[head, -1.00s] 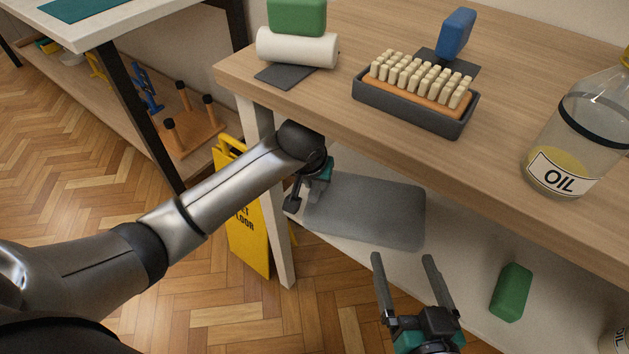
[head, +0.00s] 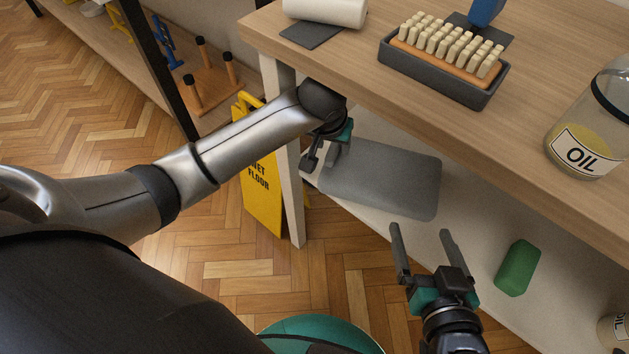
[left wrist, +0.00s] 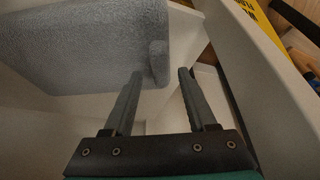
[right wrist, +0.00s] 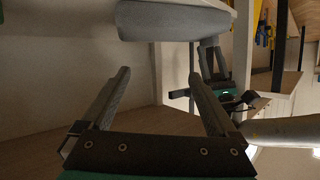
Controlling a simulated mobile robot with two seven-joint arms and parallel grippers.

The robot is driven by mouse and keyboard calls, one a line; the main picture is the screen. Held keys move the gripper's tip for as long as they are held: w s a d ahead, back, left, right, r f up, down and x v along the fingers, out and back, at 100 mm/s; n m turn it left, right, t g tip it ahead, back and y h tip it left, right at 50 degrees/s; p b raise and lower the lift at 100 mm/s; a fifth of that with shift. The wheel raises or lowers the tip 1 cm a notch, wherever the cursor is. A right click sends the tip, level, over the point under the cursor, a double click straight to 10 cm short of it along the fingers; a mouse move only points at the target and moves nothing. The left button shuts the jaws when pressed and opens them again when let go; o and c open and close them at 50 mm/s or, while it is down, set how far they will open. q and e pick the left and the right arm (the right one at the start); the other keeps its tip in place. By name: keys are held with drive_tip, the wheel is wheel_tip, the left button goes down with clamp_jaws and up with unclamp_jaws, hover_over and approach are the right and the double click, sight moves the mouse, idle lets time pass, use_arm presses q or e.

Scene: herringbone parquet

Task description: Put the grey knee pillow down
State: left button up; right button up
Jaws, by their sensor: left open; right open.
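The grey knee pillow (head: 388,182) lies on the lower shelf (head: 470,238) under the wooden worktop. It also fills the upper left of the left wrist view (left wrist: 85,45) and shows at the top of the right wrist view (right wrist: 170,22). My left gripper (head: 323,157) is open at the pillow's left end. In the left wrist view, one finger is close to the pillow's edge and the other is clear of it; I cannot tell whether they touch. My right gripper (head: 421,232) is open and empty in front of the pillow, apart from it.
A green block (head: 517,267) lies on the shelf to the right. The worktop above holds a brush in a tray (head: 440,80), an oil jar (head: 580,150) and a white roll (head: 325,10). A yellow wet-floor sign (head: 262,190) stands by the white table leg (head: 287,180).

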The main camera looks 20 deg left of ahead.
sight(317, 182)
use_arm(q)
drive_tip(key=s+p, duration=0.1)
drive_tip(key=s, duration=0.1)
drive_tip(key=shift+s+r, duration=0.15)
drive_tip(key=shift+s, duration=0.15)
drive_tip(key=s+p, duration=0.1)
drive_tip(key=s, duration=0.1)
drive_tip(key=shift+s+d, duration=0.15)
drive_tip(key=shift+s, duration=0.25)
drive_tip(key=s+p, duration=0.2)
drive_tip(key=s, duration=0.4)
drive_tip(key=shift+s+d, duration=0.2)
drive_tip(key=shift+s, duration=0.15)
use_arm(e)
drive_tip(key=s+d+g+h, duration=0.4)
drive_tip(key=s+d+g, duration=0.2)
drive_tip(key=d, duration=0.3)
drive_tip(key=shift+m+g, duration=0.3)
drive_tip(key=shift+g, duration=0.5)
drive_tip(key=shift+s+f, duration=0.1)
drive_tip(key=shift+f, duration=0.05)
